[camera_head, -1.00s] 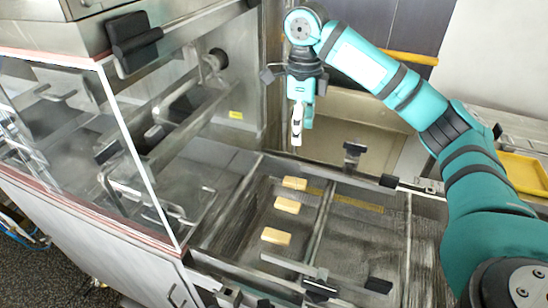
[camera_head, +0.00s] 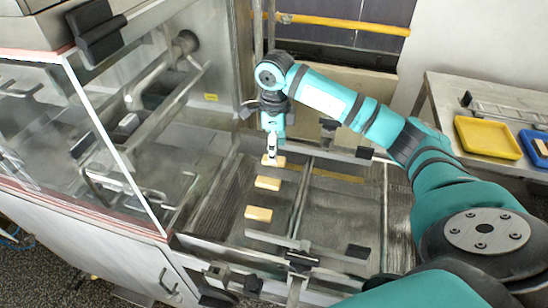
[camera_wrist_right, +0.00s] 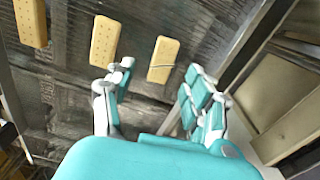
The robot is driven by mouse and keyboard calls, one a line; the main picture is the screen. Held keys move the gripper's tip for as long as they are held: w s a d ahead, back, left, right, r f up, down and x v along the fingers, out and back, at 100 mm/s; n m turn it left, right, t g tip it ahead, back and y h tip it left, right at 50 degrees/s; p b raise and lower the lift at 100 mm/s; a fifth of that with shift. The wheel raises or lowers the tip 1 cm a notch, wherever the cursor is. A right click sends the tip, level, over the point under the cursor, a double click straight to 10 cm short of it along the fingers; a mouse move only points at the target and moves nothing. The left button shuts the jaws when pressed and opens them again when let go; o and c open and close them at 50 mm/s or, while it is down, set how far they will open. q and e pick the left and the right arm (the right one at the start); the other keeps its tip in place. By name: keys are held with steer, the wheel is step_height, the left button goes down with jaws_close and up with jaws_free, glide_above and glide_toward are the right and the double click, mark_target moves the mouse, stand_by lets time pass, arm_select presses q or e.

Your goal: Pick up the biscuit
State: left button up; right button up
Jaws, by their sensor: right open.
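Three pale yellow, oblong biscuits lie in a row on the dark mesh belt: a far one (camera_head: 279,161), a middle one (camera_head: 268,183) and a near one (camera_head: 259,214). My right gripper (camera_head: 271,157) points down over the far biscuit and partly hides it. In the right wrist view my open gripper (camera_wrist_right: 158,72) has one finger on each side of the far biscuit (camera_wrist_right: 163,60), apart from it and with nothing held. The middle biscuit (camera_wrist_right: 104,42) and near biscuit (camera_wrist_right: 31,22) lie to the left there. My left gripper is out of view.
A metal bar (camera_head: 300,200) runs along the belt right of the biscuits. A clear guard panel (camera_head: 118,140) stands at left. A yellow tray (camera_head: 487,137) and a blue tray (camera_head: 537,148) rest on a side table (camera_head: 440,90). The belt right of the bar is clear.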

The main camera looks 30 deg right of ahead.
steer(key=shift+d+f+p, duration=0.15)
steer(key=shift+f+p, duration=0.4)
steer(key=shift+f, duration=1.35)
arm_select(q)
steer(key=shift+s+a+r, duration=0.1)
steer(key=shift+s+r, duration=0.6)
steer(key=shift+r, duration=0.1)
arm_select(e)
steer(key=c, duration=0.9)
steer(key=shift+r, duration=0.1)
steer(key=shift+c, duration=0.2)
